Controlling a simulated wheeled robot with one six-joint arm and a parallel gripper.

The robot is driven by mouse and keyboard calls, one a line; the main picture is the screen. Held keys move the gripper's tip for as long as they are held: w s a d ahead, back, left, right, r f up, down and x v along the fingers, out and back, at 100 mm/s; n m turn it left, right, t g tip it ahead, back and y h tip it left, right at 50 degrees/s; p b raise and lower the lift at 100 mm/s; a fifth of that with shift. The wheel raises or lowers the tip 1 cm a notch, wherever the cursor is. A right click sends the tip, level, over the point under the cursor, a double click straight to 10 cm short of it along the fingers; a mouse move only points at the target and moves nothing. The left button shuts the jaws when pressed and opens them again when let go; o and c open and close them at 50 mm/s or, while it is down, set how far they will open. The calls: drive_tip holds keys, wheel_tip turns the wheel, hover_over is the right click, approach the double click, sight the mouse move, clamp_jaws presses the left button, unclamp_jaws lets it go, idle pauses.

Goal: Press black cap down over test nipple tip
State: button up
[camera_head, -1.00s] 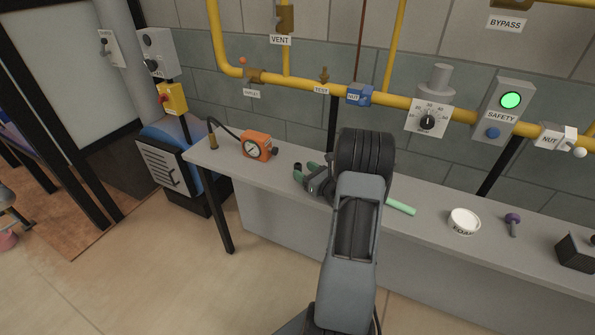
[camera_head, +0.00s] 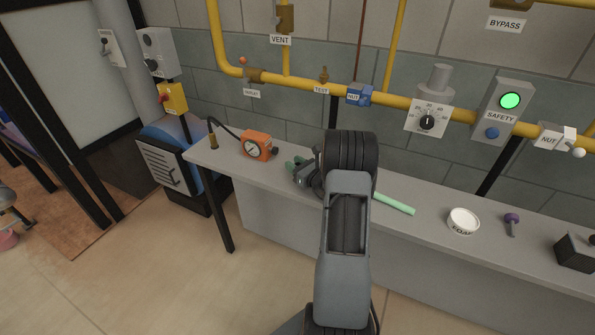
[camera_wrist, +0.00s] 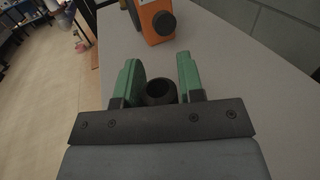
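The black cap (camera_wrist: 161,91) stands on the grey bench in the wrist view, its round hollow opening facing up. It shows between the two green fingers of my gripper (camera_wrist: 160,78), with a gap on either side. My gripper (camera_head: 294,163) is open and low over the bench in the head view, where it hides the cap. The brass test nipple (camera_head: 323,74) points upward from the yellow pipe, above the TEST label (camera_head: 321,90). Its tip is bare.
An orange gauge (camera_head: 257,146) with a black hose stands left of my gripper on the bench (camera_head: 330,225). A green rod (camera_head: 393,204), a white tub (camera_head: 462,220) and a purple-headed tool (camera_head: 511,222) lie to the right. Yellow pipes run along the wall behind.

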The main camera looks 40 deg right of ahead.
drive_tip(key=c, duration=0.5)
drive_tip(key=shift+r, duration=0.15)
